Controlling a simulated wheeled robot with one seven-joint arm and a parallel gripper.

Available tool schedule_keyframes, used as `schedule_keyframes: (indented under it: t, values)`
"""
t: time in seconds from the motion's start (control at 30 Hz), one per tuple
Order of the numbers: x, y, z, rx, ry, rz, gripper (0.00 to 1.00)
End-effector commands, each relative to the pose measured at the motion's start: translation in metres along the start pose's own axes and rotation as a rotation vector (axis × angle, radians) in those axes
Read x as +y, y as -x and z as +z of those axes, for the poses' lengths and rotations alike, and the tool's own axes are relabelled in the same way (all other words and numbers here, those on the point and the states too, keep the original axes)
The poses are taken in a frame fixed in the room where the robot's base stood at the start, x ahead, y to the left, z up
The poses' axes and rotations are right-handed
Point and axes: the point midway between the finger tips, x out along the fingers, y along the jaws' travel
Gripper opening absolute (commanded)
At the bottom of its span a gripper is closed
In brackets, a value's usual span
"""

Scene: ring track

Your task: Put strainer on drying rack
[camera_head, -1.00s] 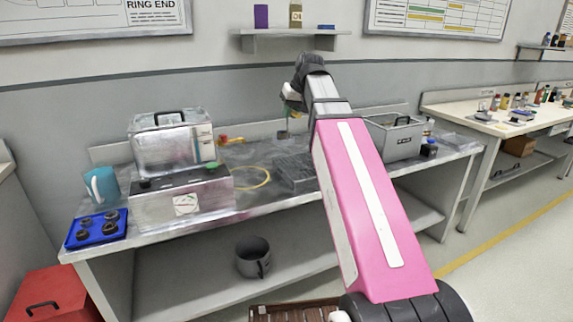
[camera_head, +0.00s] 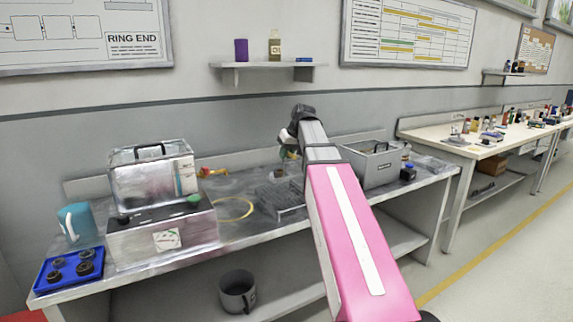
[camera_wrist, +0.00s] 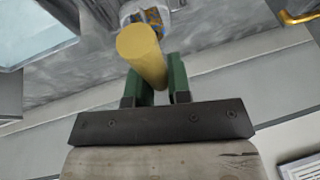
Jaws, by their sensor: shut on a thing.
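My gripper (camera_wrist: 158,80) has green fingers shut on the yellow handle (camera_wrist: 142,52) of the strainer in the wrist view. A pale round part (camera_wrist: 150,12) shows beyond the handle, cut by the picture's top edge. In the head view, my gripper (camera_head: 289,153) is above the back of the bench, partly hidden by my arm. A small dark shape (camera_head: 280,173) below it seems to be the strainer's end. The grey wire drying rack (camera_head: 270,198) lies on the bench below, its right part behind my arm. I cannot tell whether strainer and rack touch.
A metal case (camera_head: 162,235) with a clear-sided box (camera_head: 150,178) on top stands left of the rack, with a yellow ring (camera_head: 234,209) between. A grey bin (camera_head: 372,165) stands right. A shelf (camera_head: 265,72) hangs on the wall above.

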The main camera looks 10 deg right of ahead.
Motion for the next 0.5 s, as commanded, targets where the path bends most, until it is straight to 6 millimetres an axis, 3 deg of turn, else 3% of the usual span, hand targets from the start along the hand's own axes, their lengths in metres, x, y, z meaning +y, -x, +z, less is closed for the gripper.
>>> schedule_keyframes:
  t: [0.5]
  values:
    - [0.008, -0.036, 0.016, 0.001, 0.0, -0.001, 0.0]
